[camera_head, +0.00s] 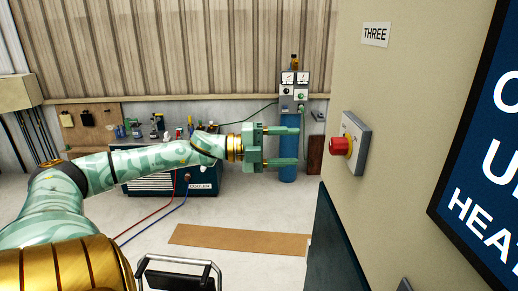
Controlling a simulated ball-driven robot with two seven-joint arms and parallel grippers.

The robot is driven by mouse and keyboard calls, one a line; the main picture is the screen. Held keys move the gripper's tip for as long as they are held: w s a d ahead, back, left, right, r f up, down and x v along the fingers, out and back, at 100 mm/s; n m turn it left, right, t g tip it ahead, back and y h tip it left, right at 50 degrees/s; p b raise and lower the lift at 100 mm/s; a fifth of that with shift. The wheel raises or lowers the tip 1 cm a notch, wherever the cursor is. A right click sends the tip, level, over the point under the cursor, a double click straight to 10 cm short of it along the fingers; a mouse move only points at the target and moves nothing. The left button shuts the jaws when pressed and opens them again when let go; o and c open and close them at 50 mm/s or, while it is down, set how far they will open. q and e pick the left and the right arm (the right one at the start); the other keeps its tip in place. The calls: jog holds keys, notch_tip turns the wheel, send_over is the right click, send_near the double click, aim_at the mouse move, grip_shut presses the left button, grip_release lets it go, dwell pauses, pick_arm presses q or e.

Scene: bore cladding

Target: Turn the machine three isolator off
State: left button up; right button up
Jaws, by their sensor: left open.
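My right gripper is not in view.
The beige panel (420,90) carries a dark blue sign (490,150) at the far right. A brown board (240,240) lies on the open floor.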

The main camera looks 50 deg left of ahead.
pick_arm(q)
jog(key=p+v, duration=0.1)
jog(key=v, duration=0.5)
jog(key=shift+s+a+p, duration=0.2)
jog(key=shift+p, duration=0.2)
